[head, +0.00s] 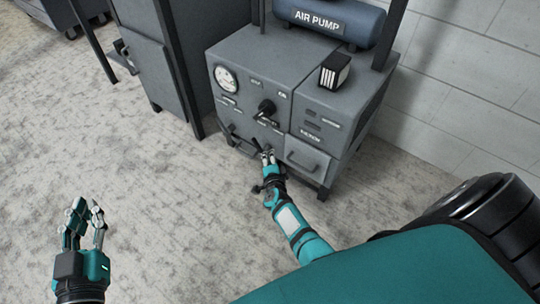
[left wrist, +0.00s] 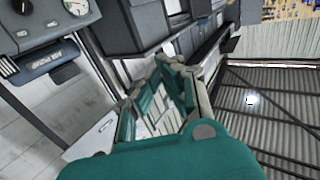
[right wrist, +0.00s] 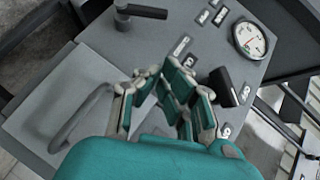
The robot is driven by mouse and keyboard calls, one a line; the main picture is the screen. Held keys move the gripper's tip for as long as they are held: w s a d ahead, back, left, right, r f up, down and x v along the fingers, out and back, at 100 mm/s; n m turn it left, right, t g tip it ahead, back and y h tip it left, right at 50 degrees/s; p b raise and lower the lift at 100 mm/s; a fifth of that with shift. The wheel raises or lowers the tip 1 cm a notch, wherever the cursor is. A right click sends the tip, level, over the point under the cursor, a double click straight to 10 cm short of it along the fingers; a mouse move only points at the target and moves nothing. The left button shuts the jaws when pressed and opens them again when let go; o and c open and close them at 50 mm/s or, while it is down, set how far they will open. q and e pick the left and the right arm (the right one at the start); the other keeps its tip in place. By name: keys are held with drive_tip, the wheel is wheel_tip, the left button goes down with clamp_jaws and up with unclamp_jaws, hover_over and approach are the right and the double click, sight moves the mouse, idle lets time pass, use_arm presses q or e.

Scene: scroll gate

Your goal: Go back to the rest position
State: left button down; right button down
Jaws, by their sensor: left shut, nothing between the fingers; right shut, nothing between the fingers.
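My left gripper (head: 84,218) is over the bare floor at the lower left of the head view, away from the machine. It is shut with nothing in it, and its fingers also show in the left wrist view (left wrist: 165,95). My right gripper (head: 268,158) is at the lower front of the grey air pump machine (head: 262,65), near the drawer handle (head: 302,162). It is shut and empty. In the right wrist view its fingers (right wrist: 165,95) are in front of the panel, beside the handle (right wrist: 82,118). Whether they touch the panel is unclear.
The machine's front has a round gauge (head: 226,79) and a black rotary lever (head: 266,108). A small black and white block (head: 334,71) and the blue air pump tank (head: 330,20) are on top. A grey cabinet (head: 158,60) stands to the left. The floor at left is clear.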

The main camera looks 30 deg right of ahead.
use_arm(q)
drive_tip(key=shift+f+g, duration=0.3)
drive_tip(key=shift+f, duration=0.15)
